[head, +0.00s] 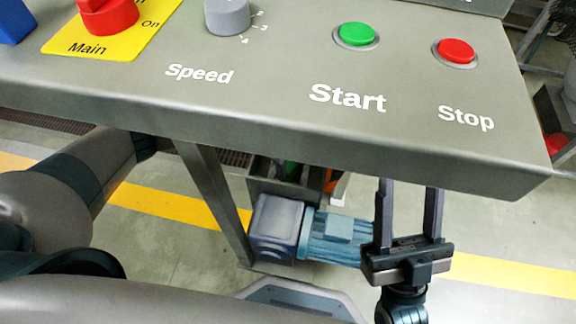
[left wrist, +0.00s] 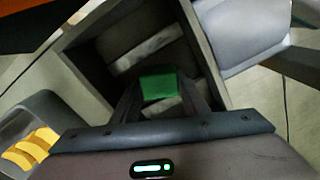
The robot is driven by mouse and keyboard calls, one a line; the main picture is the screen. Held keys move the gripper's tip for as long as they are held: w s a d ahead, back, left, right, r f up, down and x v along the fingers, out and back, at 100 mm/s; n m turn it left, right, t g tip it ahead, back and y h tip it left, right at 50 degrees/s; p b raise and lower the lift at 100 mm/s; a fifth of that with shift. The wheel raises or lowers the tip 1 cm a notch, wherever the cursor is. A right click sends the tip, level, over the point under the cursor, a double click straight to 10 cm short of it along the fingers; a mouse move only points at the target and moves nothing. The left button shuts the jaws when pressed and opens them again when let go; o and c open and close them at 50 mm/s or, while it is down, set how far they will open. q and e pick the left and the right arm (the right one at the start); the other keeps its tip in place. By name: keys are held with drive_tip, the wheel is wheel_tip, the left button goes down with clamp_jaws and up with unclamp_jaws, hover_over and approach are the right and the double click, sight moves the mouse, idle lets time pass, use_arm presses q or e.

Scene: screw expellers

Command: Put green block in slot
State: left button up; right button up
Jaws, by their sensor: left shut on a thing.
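The green block (left wrist: 158,83) is between the fingers of my left gripper (left wrist: 160,92) in the left wrist view, and the gripper is shut on it. The block is over the opening of a dark grey box (left wrist: 207,45) with pale strips inside. In the head view the box (head: 283,188) is partly under the control panel, with a green patch showing in it. My left arm comes in from the left and its end is hidden by the panel. A second gripper (head: 410,198), which seems my right, comes from below with fingers apart; its tips are near the panel edge.
The control panel (head: 240,105) overhangs the box, with a green Start button (head: 356,34) and a red Stop button (head: 456,50). A grey and blue motor (head: 330,236) stands beside the box. A panel leg (head: 215,195) is to the left.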

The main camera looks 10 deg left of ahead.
sight(288, 165)
use_arm(q)
drive_tip(key=shift+f, duration=0.1)
drive_tip(key=o, duration=1.1)
use_arm(e)
drive_tip(key=shift+d+r, duration=0.15)
drive_tip(key=shift+r, duration=0.05)
use_arm(q)
drive_tip(key=shift+r, duration=0.2)
drive_tip(key=shift+r, duration=0.35)
wheel_tip(288, 165, up, 11)
drive_tip(key=shift+r+p, duration=0.1)
drive_tip(key=shift+p, duration=1.05)
use_arm(e)
drive_tip(key=a+f+g, duration=0.3)
drive_tip(key=f, duration=0.2)
drive_tip(key=shift+s+f, duration=0.25)
drive_tip(key=shift+s, duration=0.1)
drive_tip(key=shift+r, duration=0.4)
